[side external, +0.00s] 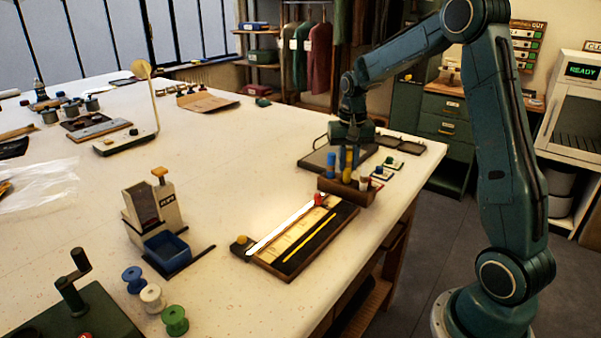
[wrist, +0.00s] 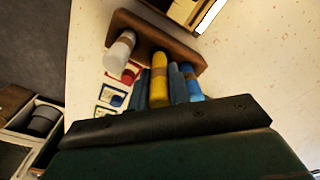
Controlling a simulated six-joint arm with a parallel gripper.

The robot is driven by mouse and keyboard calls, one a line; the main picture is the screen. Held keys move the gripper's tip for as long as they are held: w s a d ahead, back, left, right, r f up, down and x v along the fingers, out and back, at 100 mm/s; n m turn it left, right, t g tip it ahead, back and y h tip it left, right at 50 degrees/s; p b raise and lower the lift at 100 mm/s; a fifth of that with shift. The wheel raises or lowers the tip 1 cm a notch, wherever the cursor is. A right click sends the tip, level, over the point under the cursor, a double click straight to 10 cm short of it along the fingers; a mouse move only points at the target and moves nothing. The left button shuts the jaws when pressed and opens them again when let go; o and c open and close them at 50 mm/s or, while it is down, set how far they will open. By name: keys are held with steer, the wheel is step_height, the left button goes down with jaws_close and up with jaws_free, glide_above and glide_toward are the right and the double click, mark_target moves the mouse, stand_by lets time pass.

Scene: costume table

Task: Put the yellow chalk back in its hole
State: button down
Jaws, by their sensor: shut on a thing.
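The yellow chalk (wrist: 159,82) is between the two blue-grey fingers of my gripper (wrist: 160,85), which is shut on it. In the side view the yellow chalk (side external: 349,161) stands roughly upright under my gripper (side external: 349,157). Its lower end meets the outline of the brown wooden chalk holder (side external: 345,190), also in the wrist view (wrist: 158,36). I cannot tell whether that end is inside a hole or just above. A blue chalk (side external: 331,166) stands on one side of it. A white chalk (wrist: 120,50) stands on the other side.
A red piece (wrist: 129,75) shows beside the white chalk. Small cards with coloured pieces (side external: 384,172) lie behind the holder. A dark board with a yellow strip (side external: 308,238) lies in front. A flat grey tray (side external: 320,158) is behind. The table edge (side external: 405,208) is close on the right.

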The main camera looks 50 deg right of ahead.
mark_target(349, 149)
steer(key=shift+f, duration=1.25)
stand_by(1.5)
steer(key=c, duration=1.2)
jaws_free()
steer(key=shift+c, duration=0.2)
steer(key=shift+r, duration=0.15)
steer(key=shift+r, duration=3.35)
